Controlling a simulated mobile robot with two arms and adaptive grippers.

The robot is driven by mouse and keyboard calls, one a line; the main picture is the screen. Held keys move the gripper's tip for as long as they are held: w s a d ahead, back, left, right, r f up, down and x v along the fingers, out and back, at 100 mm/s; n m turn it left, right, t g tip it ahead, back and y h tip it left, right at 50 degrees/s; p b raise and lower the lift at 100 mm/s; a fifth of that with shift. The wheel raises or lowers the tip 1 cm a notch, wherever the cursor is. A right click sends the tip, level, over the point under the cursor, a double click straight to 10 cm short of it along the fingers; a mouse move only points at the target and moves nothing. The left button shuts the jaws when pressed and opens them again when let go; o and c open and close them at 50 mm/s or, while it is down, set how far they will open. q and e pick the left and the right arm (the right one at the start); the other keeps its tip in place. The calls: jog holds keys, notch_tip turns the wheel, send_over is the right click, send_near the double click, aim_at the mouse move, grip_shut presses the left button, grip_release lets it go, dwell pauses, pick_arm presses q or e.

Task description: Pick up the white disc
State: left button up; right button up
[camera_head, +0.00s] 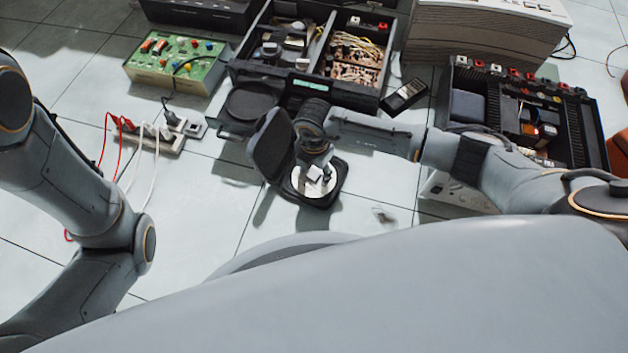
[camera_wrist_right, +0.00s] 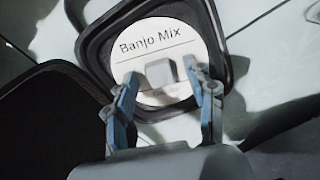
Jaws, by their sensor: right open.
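The white disc (camera_head: 304,188) lies in an open black case on the floor, below my right gripper. A pale block shows between the fingers. I cannot tell whether the fingers touch the disc. My left gripper is outside the view; only my left arm shows.
A black hi-fi unit (camera_head: 388,75) with exposed parts stands behind the case. A green circuit board box (camera_head: 178,62) and a power strip (camera_head: 150,140) with cables lie left. Another black device (camera_head: 580,120) is right.

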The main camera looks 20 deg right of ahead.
jog(key=shift+c, duration=0.2)
jog(key=shift+f, duration=0.1)
jog(key=c, duration=1)
jog(key=shift+c, duration=0.2)
